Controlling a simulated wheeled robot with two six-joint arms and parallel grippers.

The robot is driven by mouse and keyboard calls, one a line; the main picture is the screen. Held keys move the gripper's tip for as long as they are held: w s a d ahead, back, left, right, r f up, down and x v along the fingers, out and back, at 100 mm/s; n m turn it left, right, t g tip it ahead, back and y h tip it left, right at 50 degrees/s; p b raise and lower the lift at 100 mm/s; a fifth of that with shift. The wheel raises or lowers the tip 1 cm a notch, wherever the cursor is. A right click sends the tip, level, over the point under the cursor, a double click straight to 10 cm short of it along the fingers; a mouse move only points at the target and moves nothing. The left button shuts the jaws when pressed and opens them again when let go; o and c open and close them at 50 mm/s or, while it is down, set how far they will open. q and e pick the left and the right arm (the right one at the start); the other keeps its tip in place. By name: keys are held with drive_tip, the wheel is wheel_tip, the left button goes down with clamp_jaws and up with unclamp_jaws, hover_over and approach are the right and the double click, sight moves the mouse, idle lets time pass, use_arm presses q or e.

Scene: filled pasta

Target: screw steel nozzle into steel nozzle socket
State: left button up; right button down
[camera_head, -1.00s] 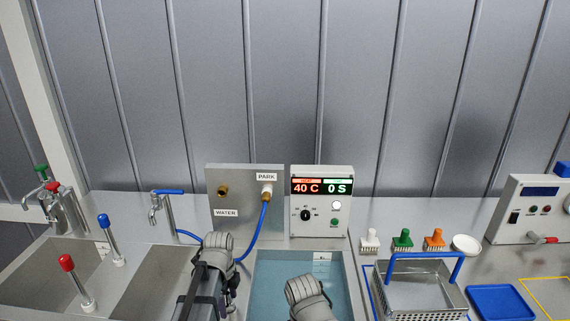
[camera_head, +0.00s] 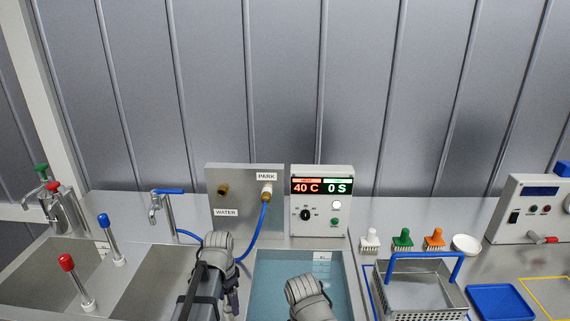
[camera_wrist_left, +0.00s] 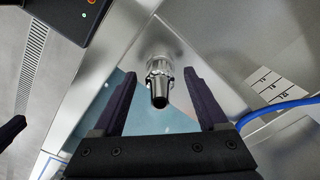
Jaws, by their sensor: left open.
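In the left wrist view a steel nozzle (camera_wrist_left: 159,94) with a knurled collar and dark tapered tip stands at a round steel base (camera_wrist_left: 156,54), which looks like the nozzle socket. I cannot tell whether its thread is engaged. My left gripper (camera_wrist_left: 160,77) is open, with one finger on each side of the nozzle and visible gaps between. In the head view only a dark part of my left gripper (camera_head: 232,288) shows beside my forearm; the nozzle is hidden there. A dark piece (camera_wrist_left: 11,130) at the left wrist view's edge may be my right gripper.
A blue hose (camera_head: 264,224) runs from the PARK fitting on the panel (camera_head: 240,178). A control box (camera_head: 321,187) stands beside it. The water basin (camera_head: 350,285) is below.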

use_arm(q)
drive_tip(key=n, duration=0.4)
drive_tip(key=shift+n, duration=0.4)
drive_tip(key=n, duration=0.4)
clamp_jaws()
idle(0.5)
